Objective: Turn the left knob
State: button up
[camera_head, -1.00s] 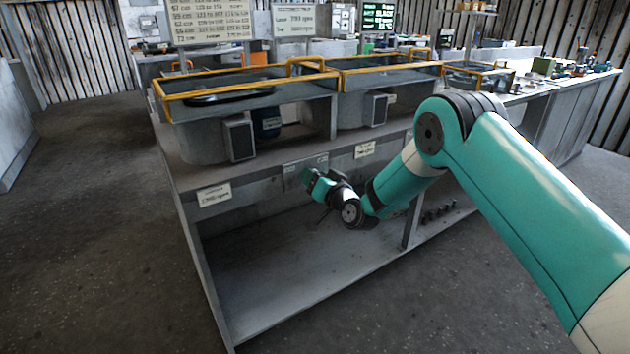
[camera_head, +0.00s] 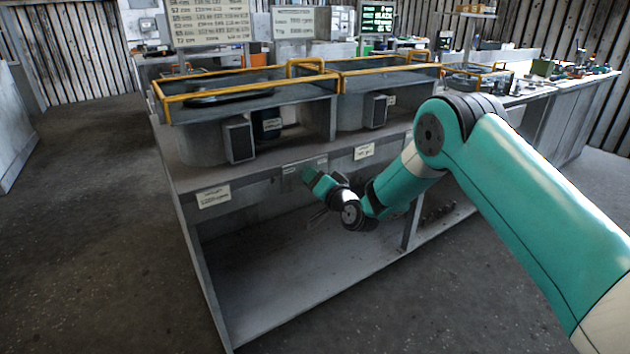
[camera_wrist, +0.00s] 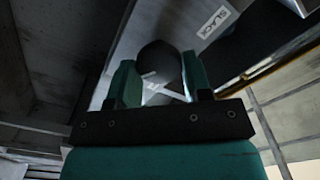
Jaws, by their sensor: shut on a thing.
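My gripper (camera_head: 308,176) is at the front panel (camera_head: 290,170) under the counter of the grey bench, near the middle of the head view. In the wrist view its two teal fingers (camera_wrist: 160,78) stand on either side of a dark round knob (camera_wrist: 158,58) and are shut on it. The fingers hide part of the knob. In the head view the knob is too small and covered to make out, and I cannot tell which knob of the panel it is.
The open shelf (camera_head: 290,270) below is mostly bare. Floor is clear at left.

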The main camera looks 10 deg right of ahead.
jog(key=o, duration=0.9)
jog(key=shift+o, duration=0.2)
jog(key=b+v, duration=1.2)
jog(key=v, duration=0.5)
jog(key=shift+s, duration=0.2)
